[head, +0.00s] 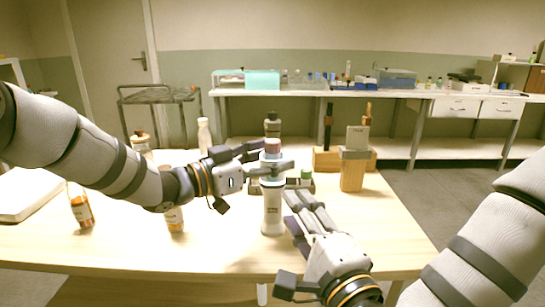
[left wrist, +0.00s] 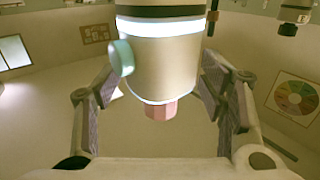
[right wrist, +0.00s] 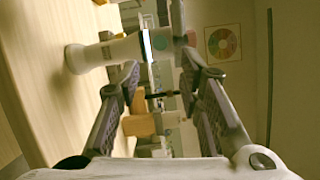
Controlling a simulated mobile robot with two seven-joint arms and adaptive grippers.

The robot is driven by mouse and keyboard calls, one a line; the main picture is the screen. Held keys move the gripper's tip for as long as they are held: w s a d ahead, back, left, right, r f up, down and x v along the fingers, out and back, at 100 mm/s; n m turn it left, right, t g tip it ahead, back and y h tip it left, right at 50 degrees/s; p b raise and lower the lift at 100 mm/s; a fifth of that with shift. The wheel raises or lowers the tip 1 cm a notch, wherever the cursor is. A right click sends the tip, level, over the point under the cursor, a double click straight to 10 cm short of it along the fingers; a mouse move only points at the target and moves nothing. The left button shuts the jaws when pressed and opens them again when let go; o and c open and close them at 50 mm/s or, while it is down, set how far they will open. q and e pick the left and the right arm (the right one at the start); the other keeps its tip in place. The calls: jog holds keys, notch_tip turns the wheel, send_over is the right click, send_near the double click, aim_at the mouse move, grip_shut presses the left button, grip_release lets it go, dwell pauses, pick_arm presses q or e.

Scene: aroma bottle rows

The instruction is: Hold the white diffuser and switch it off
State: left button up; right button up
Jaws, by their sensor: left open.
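The white diffuser (head: 272,212) stands upright on the table, with a reddish-pink top (head: 272,146). In the left wrist view its body (left wrist: 160,65) has a glowing pale band, a teal side knob (left wrist: 121,57) and the pink top (left wrist: 162,109). My left gripper (head: 271,158) is open, with its fingers on either side of the upper diffuser and visible gaps beside it. My right gripper (head: 303,205) is open and empty, low to the right of the diffuser. In the right wrist view the diffuser (right wrist: 100,52) appears sideways beyond the fingertips, its band lit.
Amber bottles (head: 81,209) (head: 174,217) stand at the left of the table (head: 215,250). A white bottle (head: 204,136), a grey-capped bottle (head: 272,124) and a wooden block stand (head: 352,176) are behind. The table's front right is clear.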

pick_arm(q)
jog(key=shift+w+d, duration=0.35)
jog(key=shift+d, duration=0.1)
jog(key=c, duration=1.4)
pick_arm(e)
grip_shut()
